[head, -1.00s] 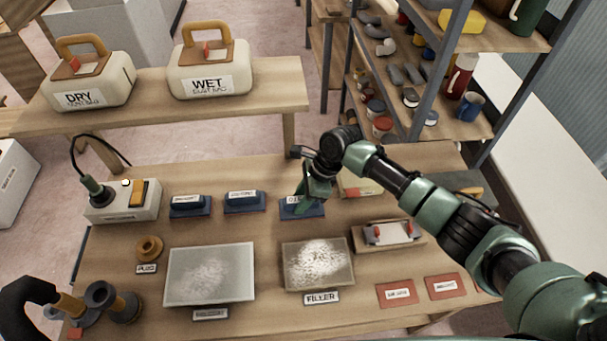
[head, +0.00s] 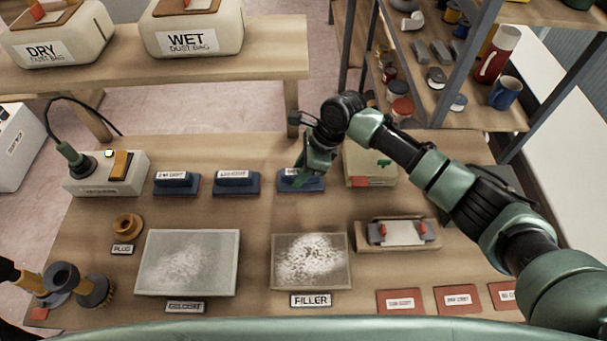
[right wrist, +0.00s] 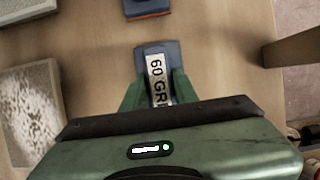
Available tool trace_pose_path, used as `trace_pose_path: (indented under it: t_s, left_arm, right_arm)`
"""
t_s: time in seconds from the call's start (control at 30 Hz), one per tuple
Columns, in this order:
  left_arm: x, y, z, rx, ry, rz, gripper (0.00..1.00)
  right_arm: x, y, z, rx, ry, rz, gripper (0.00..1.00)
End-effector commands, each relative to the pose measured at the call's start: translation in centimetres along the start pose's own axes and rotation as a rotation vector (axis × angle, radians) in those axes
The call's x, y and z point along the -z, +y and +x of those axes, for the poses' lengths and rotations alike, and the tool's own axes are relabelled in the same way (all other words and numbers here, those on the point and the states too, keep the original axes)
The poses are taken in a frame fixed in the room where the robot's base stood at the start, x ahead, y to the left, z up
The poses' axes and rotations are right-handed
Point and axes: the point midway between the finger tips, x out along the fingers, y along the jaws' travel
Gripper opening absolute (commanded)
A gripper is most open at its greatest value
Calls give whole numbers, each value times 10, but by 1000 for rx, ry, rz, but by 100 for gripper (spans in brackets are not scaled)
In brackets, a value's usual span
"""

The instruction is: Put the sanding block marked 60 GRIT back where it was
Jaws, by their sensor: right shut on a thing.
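The blue sanding block (head: 300,183) with a white label is the rightmost of the row of blue blocks in the head view. In the right wrist view the block (right wrist: 156,68) shows "60 GRI", with the rest of its label hidden by my gripper. My right gripper (head: 303,177) is shut on it from above, one finger on each side. The block looks to be at the table top; I cannot tell whether it touches. Red labelled pads (head: 401,301) lie at the table's front right; the rightmost pad (head: 504,296) is partly cut off or covered by my arm.
Two other blue blocks (head: 236,183) (head: 176,184) stand to the left. The filler panel (head: 311,260) and gelcoat panel (head: 188,262) lie in front. A wooden holder with red clips (head: 402,233) and a pale box (head: 370,166) are on the right.

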Motion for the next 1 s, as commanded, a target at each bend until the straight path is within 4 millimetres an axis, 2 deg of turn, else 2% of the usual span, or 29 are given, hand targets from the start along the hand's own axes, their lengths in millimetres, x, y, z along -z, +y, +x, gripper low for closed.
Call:
trace_pose_path:
  t_s: [0.1,0.27,0.3,0.37,0.7,1.0]
  left_arm:
    - [13,0,-2,0,20,0,36]
    - [10,-4,-4,5,17,1,36]
    - [8,-5,-4,6,14,2,36]
    - [5,-6,-4,7,10,3,36]
    - [3,-6,0,7,6,3,36]
    - [2,-4,7,4,6,1,36]
  right_arm:
    - [0,0,-1,-1,0,0,0]
    - [1,1,2,-2,0,2,0]
    - [2,1,3,-2,1,2,34]
    - [2,1,3,-2,1,2,51]
    - [1,0,0,0,3,-1,51]
    - [1,0,-47,1,0,0,51]
